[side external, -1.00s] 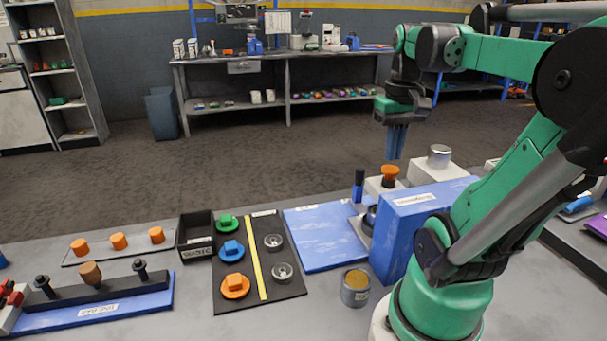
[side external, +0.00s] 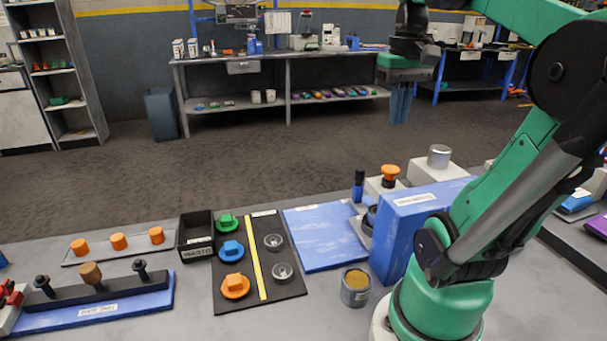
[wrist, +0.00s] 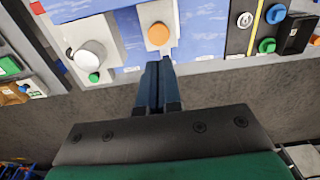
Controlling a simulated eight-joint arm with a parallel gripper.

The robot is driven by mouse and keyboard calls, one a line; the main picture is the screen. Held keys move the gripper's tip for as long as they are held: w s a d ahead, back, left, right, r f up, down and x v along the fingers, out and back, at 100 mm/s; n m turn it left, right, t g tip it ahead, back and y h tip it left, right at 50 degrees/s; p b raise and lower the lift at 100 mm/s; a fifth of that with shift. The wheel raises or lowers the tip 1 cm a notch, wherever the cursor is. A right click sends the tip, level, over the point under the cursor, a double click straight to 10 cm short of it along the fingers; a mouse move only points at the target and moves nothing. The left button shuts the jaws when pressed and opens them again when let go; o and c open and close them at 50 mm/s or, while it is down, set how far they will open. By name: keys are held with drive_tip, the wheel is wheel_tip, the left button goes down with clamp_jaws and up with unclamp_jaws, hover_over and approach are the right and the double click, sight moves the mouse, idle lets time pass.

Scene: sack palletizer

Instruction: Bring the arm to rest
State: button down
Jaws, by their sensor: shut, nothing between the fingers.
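My gripper (side external: 401,103) hangs high above the far side of the table in the side external view, pointing down. Its blue fingers are together with nothing between them. The closed fingers also show in the wrist view (wrist: 158,88), below the orange knob (wrist: 157,34) in the picture. My gripper is apart from every object on the table.
On the table (side external: 190,325) are a blue box (side external: 400,240), a grey can (side external: 355,288), a black board with coloured knobs (side external: 262,310), a black bin (side external: 196,256) and a tool rack (side external: 115,288). A workbench (side external: 235,65) stands behind. The air around my gripper looks clear.

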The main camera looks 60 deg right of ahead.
drive_tip(key=w+a+f+n+t, duration=0.3)
drive_tip(key=w+a+f+n, duration=0.1)
drive_tip(key=w+a, duration=0.3)
drive_tip(key=w+a+f+n+t, duration=0.4)
drive_tip(key=w+a+f+n, duration=0.1)
drive_tip(key=a, duration=0.6)
wheel_tip(320, 180, down, 2)
drive_tip(key=shift+w+a+f, duration=0.1)
drive_tip(key=shift+w+a, duration=0.3)
drive_tip(key=shift+w, duration=0.5)
